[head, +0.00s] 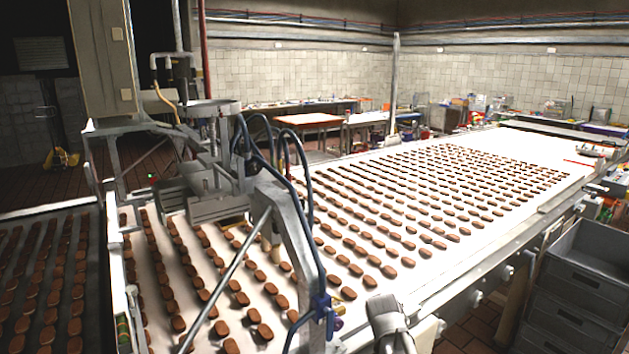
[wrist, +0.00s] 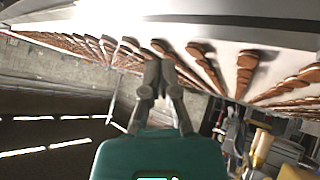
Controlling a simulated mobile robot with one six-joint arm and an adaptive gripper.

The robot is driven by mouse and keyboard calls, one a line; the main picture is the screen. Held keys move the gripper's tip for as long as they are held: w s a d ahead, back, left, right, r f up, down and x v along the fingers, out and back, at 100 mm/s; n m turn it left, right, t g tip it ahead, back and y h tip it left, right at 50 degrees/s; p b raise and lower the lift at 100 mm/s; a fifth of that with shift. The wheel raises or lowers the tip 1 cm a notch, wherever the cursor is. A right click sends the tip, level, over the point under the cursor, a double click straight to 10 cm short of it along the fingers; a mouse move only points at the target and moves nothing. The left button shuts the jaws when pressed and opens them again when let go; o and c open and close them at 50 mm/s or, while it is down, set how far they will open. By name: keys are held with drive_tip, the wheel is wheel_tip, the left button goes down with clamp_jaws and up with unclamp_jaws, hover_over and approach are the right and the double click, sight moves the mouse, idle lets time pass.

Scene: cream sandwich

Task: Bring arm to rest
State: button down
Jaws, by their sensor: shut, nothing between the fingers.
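My gripper (wrist: 160,62) shows in the middle of the wrist view, its two dark fingers drawn together at the tips with nothing between them. Its teal body fills the bottom of that view. The conveyor belt (head: 455,240) runs across the head view, white and covered with rows of brown oval biscuits (head: 430,195). The belt and biscuits also show along the top of the wrist view, beyond my fingertips. I see no contact between the gripper and the belt. In the head view the gripper itself cannot be made out.
A grey machine (head: 215,185) with blue hoses and a slanted bar stands over the belt at left. Stacked grey crates (head: 575,290) stand at the right, close to the belt's edge rail. A second, darker belt (head: 45,270) lies at far left. Tables line the back wall.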

drive_tip(key=s+a+f+m+g+y, duration=0.1)
drive_tip(key=s+g, duration=0.3)
drive_tip(key=s, duration=0.5)
drive_tip(key=s+f+m+g+y, duration=0.1)
drive_tip(key=s+f+g, duration=0.3)
drive_tip(key=s, duration=0.5)
drive_tip(key=shift+s+a+f+m+g, duration=0.2)
drive_tip(key=shift+a+f+m+g, duration=0.2)
drive_tip(key=shift+g, duration=0.1)
